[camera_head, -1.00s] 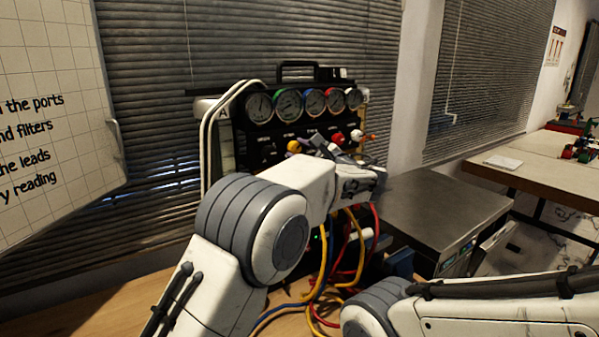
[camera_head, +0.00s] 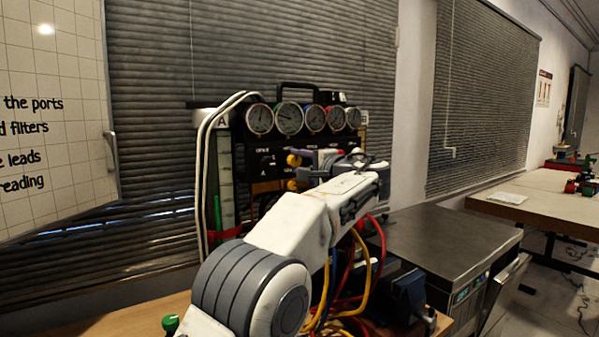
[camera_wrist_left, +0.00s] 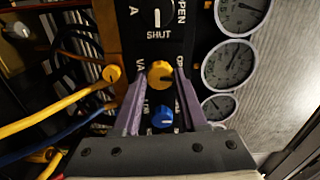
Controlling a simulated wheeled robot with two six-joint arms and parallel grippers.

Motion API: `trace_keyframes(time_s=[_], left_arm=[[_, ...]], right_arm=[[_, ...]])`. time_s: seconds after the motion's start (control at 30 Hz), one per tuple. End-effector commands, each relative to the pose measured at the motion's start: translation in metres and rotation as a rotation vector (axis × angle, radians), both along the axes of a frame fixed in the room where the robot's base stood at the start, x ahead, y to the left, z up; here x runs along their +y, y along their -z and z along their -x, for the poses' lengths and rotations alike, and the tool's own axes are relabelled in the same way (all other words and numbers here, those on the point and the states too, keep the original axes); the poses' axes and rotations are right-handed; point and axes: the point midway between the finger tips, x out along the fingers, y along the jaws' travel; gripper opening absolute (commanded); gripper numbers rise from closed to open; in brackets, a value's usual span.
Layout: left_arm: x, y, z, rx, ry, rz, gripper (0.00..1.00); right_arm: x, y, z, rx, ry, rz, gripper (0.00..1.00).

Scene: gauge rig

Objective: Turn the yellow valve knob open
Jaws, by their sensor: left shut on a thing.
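The yellow valve knob (camera_wrist_left: 160,73) sits on a black panel in the left wrist view, between the two purple fingers of my left gripper (camera_wrist_left: 161,80). The fingers are closed on its sides. Its pointer mark is hard to read. In the head view the yellow knob (camera_head: 293,160) shows beside a purple finger of my left gripper (camera_head: 301,155), and my forearm hides much of the panel. Letters beside the knob are partly covered by the fingers. My right gripper is not in view.
A blue knob (camera_wrist_left: 162,116) sits close by between the fingers, nearer the palm. A black knob (camera_wrist_left: 157,12) marked OPEN and SHUT is on the other side. A yellow plug (camera_wrist_left: 112,74) with its hose is just left of the fingers. Gauges (camera_head: 289,118) line the panel top.

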Motion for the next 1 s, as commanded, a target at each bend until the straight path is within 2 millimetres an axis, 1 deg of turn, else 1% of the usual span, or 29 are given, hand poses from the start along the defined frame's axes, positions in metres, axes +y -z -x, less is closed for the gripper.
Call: trace_keyframes(time_s=[0.03,0.2,0.8,0.83,0.9,1.0], left_arm=[[0.0002,0.0039,0.0001,-0.010,-0.003,0.020,0.00],[0.0003,0.0030,0.0001,-0.045,-0.003,0.069,0.00],[0.0004,0.0020,0.0001,-0.065,-0.004,0.099,0.00],[0.0004,0.0021,0.0001,-0.065,-0.004,0.099,0.50],[0.0003,0.0019,0.0001,-0.065,-0.004,0.099,0.72],[0.0002,0.0014,0.0000,-0.066,-0.003,0.098,0.72]], right_arm=[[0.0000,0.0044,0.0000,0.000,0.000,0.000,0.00],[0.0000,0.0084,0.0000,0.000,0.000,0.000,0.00],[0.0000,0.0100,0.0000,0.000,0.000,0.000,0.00],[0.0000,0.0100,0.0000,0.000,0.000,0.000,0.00],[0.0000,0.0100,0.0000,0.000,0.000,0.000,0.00],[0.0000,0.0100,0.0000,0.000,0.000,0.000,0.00]])
